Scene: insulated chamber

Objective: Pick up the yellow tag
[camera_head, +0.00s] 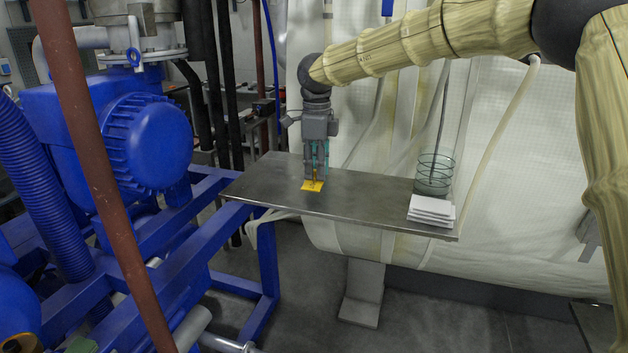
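The yellow tag (312,186) is a small flat piece on the grey metal table (350,198), left of its middle. My gripper (314,178) points straight down at the tag, its fingertips over or at the tag's upper part. The fingers look close together, but at this size I cannot tell whether they are apart, shut, or touching the tag. The fingertips hide part of the tag.
A stack of white cards (431,211) and a glass jar with green rings and a rod (434,173) stand at the table's right end. A blue motor (150,137) on a blue frame and a brown pipe (100,170) are at left. White insulated sheeting (520,140) hangs behind the table.

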